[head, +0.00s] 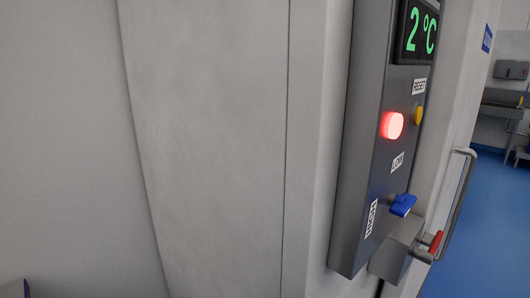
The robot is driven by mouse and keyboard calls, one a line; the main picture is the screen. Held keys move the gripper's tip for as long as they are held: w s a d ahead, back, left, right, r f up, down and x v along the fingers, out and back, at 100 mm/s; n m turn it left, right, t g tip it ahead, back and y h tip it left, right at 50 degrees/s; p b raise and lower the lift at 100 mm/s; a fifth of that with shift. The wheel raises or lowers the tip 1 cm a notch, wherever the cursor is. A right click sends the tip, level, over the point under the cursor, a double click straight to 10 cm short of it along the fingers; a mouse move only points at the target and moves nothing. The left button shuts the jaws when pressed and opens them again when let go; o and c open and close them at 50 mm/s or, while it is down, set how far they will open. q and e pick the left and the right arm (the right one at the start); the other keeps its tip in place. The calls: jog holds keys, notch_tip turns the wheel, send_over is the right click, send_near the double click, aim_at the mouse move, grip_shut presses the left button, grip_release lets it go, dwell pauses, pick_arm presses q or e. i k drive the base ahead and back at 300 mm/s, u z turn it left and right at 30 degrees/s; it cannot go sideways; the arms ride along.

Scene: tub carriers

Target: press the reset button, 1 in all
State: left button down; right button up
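A grey control panel (366,150) is fixed to the pale wall right of the middle in the head view. A small yellow button (418,115) sits near its right edge, just under a white label (419,86) that seems to read RESET. A larger red lamp or button (392,125) glows to the left of the yellow one. A display (418,32) above shows 2 °C in green. Neither of my grippers is in view, and nothing touches the panel.
A blue switch handle (403,205) juts out low on the panel. Below it are a grey box (394,252) and a red-tipped lever (435,242). A long metal door handle (458,205) stands out at the right. Blue floor (490,225) lies open beyond.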

aim_at(418, 117)
jog(key=k, duration=1)
jog(key=z, duration=1.3)
jog(key=i, duration=0.75)
jog(key=u, duration=0.6)
jog(key=i, duration=0.55)
jog(key=u, duration=0.55)
